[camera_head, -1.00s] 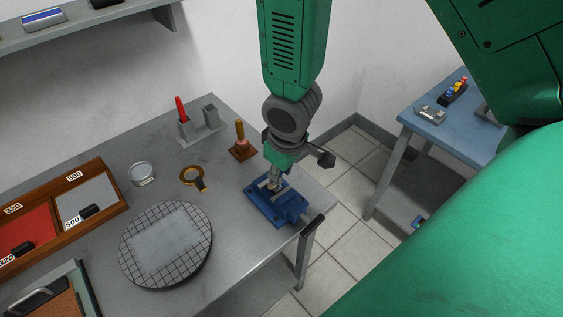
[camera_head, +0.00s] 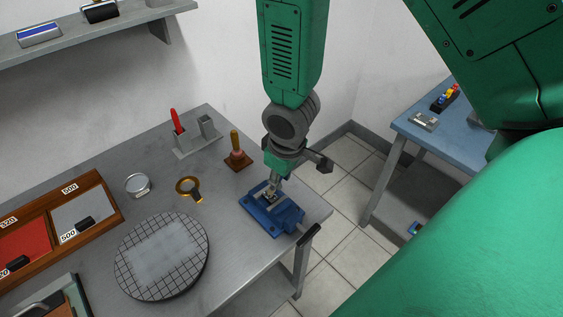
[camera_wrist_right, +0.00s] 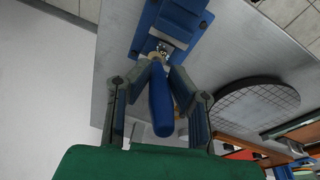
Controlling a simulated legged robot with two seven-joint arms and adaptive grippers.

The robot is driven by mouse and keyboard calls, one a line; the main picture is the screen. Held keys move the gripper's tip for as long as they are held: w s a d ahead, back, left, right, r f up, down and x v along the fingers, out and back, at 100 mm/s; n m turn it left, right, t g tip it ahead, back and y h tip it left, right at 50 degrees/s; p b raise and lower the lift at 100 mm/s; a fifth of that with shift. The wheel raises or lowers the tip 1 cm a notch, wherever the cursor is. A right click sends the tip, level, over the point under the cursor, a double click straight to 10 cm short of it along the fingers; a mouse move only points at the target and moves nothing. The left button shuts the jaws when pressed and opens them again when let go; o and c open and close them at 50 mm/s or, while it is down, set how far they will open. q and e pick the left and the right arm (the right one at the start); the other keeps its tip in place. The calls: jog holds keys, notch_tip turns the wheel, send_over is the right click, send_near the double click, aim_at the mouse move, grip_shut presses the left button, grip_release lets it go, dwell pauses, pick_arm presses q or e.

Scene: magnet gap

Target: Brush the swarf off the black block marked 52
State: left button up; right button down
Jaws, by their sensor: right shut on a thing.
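My right gripper (camera_head: 279,178) is above the blue vise (camera_head: 285,221) at the bench's right end. In the right wrist view it is shut on the blue handle (camera_wrist_right: 161,105) of a brush. The brush head (camera_wrist_right: 156,57) points at the vise (camera_wrist_right: 190,14) and reaches a small speckled, silvery patch between the jaws. I cannot tell whether the bristles touch it. Little of the block in the vise shows, and no number 52 can be read. My left gripper is not in view.
On the bench are a round gridded plate (camera_head: 135,282), a brass-rimmed magnifier (camera_head: 188,187), a wooden-handled stamp (camera_head: 236,152), a holder with a red tool (camera_head: 178,121), a glass dish (camera_head: 138,185) and a wooden tray (camera_head: 107,184). A blue side table (camera_head: 412,128) stands right.

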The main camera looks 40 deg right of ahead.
jog(key=shift+s+a, duration=0.1)
jog(key=shift+a, duration=0.15)
jog(key=shift+r+p, duration=0.85)
jog(key=shift+r, duration=2.7)
jog(key=shift+s, duration=0.1)
